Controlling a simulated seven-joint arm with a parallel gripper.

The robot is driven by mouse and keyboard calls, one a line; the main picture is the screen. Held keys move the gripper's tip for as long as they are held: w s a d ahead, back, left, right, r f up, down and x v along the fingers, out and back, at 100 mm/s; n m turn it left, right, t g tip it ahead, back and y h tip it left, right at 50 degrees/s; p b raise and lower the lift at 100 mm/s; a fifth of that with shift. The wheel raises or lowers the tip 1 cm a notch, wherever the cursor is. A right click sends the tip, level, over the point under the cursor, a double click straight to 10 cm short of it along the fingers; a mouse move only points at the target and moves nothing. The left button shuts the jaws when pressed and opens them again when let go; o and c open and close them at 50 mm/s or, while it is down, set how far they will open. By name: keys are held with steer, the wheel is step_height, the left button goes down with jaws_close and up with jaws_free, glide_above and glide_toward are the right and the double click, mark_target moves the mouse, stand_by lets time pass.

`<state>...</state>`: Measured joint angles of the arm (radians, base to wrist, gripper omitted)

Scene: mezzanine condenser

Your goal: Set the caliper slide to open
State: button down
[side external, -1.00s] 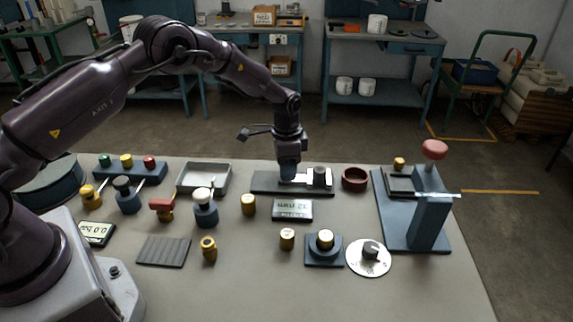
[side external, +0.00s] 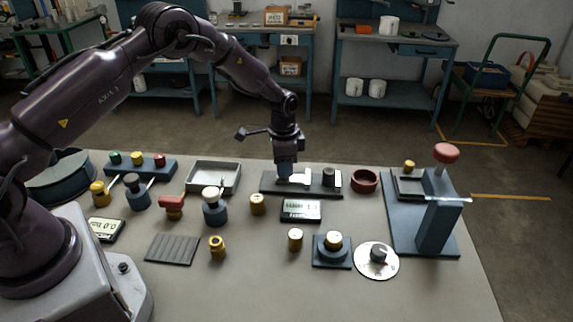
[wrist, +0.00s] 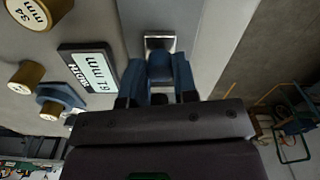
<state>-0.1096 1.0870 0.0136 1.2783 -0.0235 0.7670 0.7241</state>
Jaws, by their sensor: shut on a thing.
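The caliper is a dark rail (side external: 268,188) at the back middle of the table, with a dark upright block (side external: 331,180) near its right end. Its pale slide (side external: 299,179) is left of that block, with a gap between them. My gripper (side external: 284,180) reaches down over the rail's left part. In the wrist view, my gripper (wrist: 158,75) is shut on the slide's blue grip piece, with a blue finger on each side. The slide's pale metal (wrist: 160,42) shows beyond them. The mm display (side external: 301,210) stands in front of the rail.
A red-brown ring (side external: 364,181) is right of the rail. A grey tray (side external: 213,178) is to its left. A blue press with a pink knob (side external: 446,153) is at the right. Free table lies along the front.

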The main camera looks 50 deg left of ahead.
steer(key=c, duration=0.9)
jaws_free()
steer(key=shift+s+a, duration=0.15)
steer(key=shift+a, duration=0.05)
step_height(320, 180, up, 13)
steer(key=s+d+r+n+t, duration=0.1)
steer(key=s+d+r+n, duration=0.1)
steer(key=s+r, duration=0.4)
steer(key=s+d+r+n+t, duration=0.2)
steer(key=s+r, duration=0.4)
steer(key=s, duration=0.8)
steer(key=s+d+r+n+t, duration=0.2)
steer(key=s+r, duration=0.4)
steer(key=s, duration=0.4)
steer(key=shift+s+d+r+n, duration=0.1)
steer(key=shift+s+d+n, duration=0.05)
steer(key=shift+s+n, duration=0.25)
